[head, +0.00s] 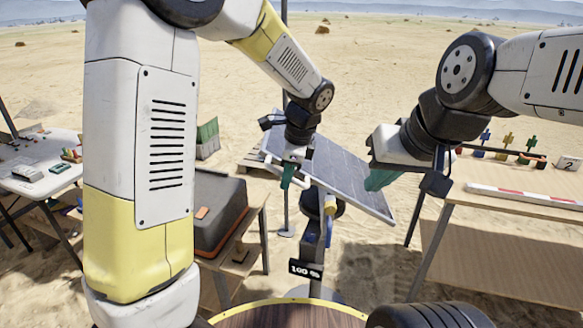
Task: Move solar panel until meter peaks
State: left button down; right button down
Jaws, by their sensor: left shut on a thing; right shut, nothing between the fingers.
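The solar panel (345,178) is a dark blue-grey gridded sheet with a pale frame, tilted on a stand in the middle of the head view. My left gripper (287,178) has teal fingers and is shut on the panel's near left edge, by a pale bar there; the exact grip is partly hidden. My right gripper (378,180) is shut and empty, in front of the panel's right part and hiding some of it. I cannot tell if it touches the panel. The meter (305,269) is a small black display below the panel, reading "100 %".
A wooden table (500,240) at right holds small coloured figures (505,142), a red-and-white stick (525,195) and a "2" marker (567,163). A dark case (217,205) sits on a table left of the panel. A white table (35,180) stands far left. Sand lies behind.

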pick_arm(q)
jog(key=c, duration=1.4)
grip_release()
jog(key=v, duration=0.7)
jog(key=shift+r, duration=0.35)
jog(key=shift+s, duration=0.1)
jog(key=s+a+r+n+t+h, duration=0.2)
jog(key=s+a+n, duration=0.5)
jog(key=s+n, duration=0.2)
jog(key=s+a+r+n+t+h, duration=0.2)
jog(key=s+a+n, duration=0.4)
jog(key=s+n, duration=0.3)
jog(key=shift+a+r+n+h, duration=0.3)
jog(key=shift+a+r, duration=0.1)
